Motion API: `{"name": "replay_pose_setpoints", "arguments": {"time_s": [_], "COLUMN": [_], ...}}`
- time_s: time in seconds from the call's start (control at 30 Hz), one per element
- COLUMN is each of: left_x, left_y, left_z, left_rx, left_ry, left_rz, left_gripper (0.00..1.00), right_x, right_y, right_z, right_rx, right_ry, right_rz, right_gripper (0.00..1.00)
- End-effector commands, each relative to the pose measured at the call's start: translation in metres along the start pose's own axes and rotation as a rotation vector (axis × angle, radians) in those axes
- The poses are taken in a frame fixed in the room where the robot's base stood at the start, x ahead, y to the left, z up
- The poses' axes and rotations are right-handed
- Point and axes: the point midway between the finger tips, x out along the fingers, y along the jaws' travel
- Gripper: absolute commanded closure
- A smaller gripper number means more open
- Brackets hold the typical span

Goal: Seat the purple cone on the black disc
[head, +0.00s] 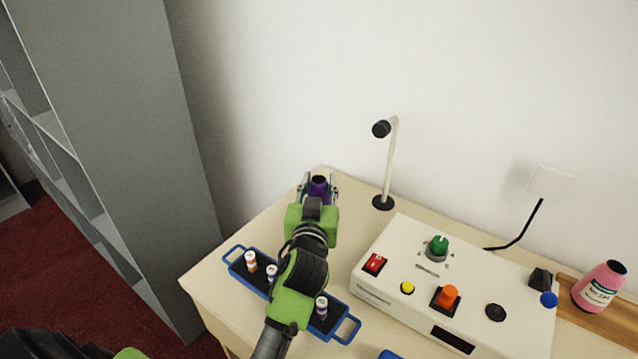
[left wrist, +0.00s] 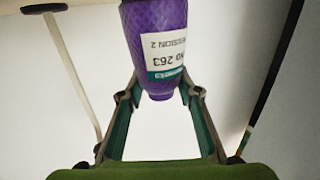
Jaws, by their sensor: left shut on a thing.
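The purple cone (head: 319,188) is between the fingers of my left gripper (head: 318,190), near the back left corner of the counter. The left wrist view shows the cone (left wrist: 157,45) with a white and teal label, its wide end cut off by the frame edge. The left gripper (left wrist: 155,100) is shut on it. I cannot tell whether the cone's base touches the counter. A black disc (head: 383,203) lies at the foot of a cream pole, right of the gripper and apart from the cone; it also shows in the left wrist view (left wrist: 43,8). My right gripper is not in view.
The pole (head: 390,160) rises beside the gripper with a black head (head: 381,129). A white control box (head: 470,285) stands at right, a pink cone (head: 600,286) beyond it. A blue tray (head: 346,329) with small spools lies under my left arm. A grey shelf (head: 150,120) stands left.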

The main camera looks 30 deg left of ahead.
Motion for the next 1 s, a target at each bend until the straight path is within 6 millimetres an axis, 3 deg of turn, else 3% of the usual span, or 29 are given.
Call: {"name": "replay_pose_setpoints", "arguments": {"time_s": [0.17,0.2,0.23,0.67,1.0], "left_x": [0.000,0.000,0.000,0.000,-0.003], "left_y": [0.000,0.000,0.000,0.000,0.000], "left_z": [-0.001,-0.001,-0.001,-0.006,-0.068], "left_rx": [-0.001,-0.001,-0.001,-0.002,-0.003], "left_ry": [0.001,0.001,0.001,0.002,0.006], "left_rz": [0.000,0.000,0.000,0.000,0.000], "left_gripper": [1.00,0.58,0.50,0.49,0.49], "right_x": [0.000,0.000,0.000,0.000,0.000], "right_y": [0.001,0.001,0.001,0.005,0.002], "right_z": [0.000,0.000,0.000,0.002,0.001], "right_rx": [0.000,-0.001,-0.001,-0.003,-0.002], "right_ry": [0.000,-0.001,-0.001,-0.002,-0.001], "right_rz": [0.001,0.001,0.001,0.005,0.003], "right_gripper": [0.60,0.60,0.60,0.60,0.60]}}
